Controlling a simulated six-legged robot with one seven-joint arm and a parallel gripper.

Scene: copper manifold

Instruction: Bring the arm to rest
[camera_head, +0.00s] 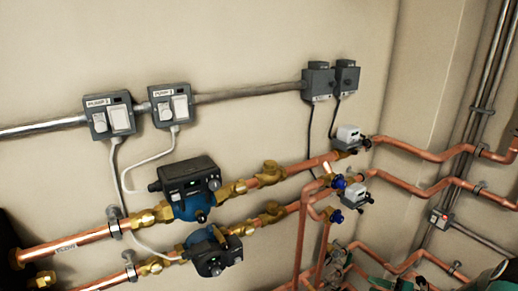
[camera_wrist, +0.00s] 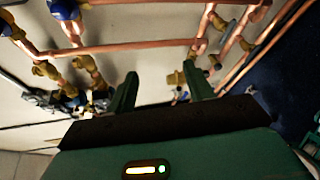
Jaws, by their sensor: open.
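My gripper (camera_wrist: 157,90) shows in the wrist view with its two dark green fingers apart and nothing between them. Copper pipes and brass fittings lie beyond the fingers; I cannot tell the exact distance to them. In the head view my gripper is not clearly seen. Dark green parts (camera_head: 375,284) show low at the bottom edge, among the lower pipes, and I cannot tell what they are.
Copper pipes (camera_head: 82,241) run along the wall with two blue-bodied pumps (camera_head: 190,187) and brass valves (camera_head: 270,173). Two switch boxes (camera_head: 109,116) hang on a grey conduit (camera_head: 245,92). Grey vertical pipes (camera_head: 482,108) stand at the right.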

